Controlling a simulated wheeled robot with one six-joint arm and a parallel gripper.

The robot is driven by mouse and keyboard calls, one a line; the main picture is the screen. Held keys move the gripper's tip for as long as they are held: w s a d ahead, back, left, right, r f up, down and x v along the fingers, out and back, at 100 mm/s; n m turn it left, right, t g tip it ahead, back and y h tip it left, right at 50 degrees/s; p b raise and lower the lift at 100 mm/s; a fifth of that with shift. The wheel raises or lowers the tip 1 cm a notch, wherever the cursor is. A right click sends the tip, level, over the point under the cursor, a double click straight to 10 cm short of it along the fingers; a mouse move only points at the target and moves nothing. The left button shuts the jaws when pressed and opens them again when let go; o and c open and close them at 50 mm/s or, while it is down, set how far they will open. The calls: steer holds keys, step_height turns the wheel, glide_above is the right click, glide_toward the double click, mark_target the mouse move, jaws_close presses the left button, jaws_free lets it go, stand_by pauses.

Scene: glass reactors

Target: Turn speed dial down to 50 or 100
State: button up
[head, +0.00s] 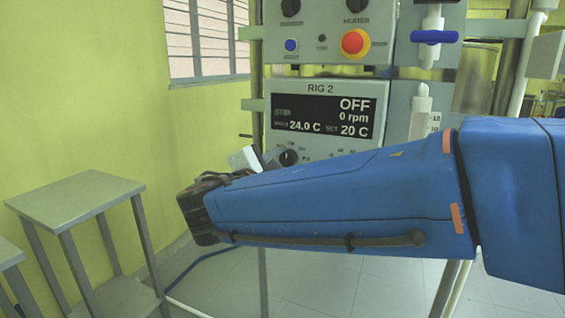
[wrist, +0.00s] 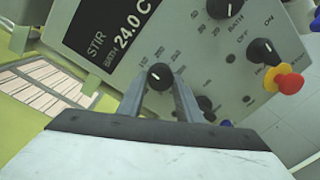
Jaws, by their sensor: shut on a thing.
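The speed dial is a round black knob (wrist: 160,76) with a white mark, on the grey Rig 2 panel (wrist: 200,60). Small scale numbers ring it, too blurred to read surely. My gripper (wrist: 160,88) is shut on this dial, one finger on each side. In the head view the dial (head: 288,157) sits below the display, and my gripper (head: 268,160) reaches it from the left, partly hidden by my blue arm. The display (head: 322,116) reads OFF, 0 rpm, 24.0 C and set 20 C.
The wrist view also shows a bath knob (wrist: 222,6), another black knob (wrist: 263,51) and a red button (wrist: 289,82) on yellow. In the head view, an upper box carries a red stop button (head: 354,42). A grey table (head: 75,193) stands at the left.

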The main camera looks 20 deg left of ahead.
steer(key=n, duration=0.9)
steer(key=shift+f, duration=0.3)
steer(key=shift+n, duration=0.3)
steer(key=o, duration=1)
steer(key=shift+o, duration=0.2)
steer(key=shift+s, duration=0.1)
steer(key=s+a, duration=0.2)
steer(key=s, duration=1.5)
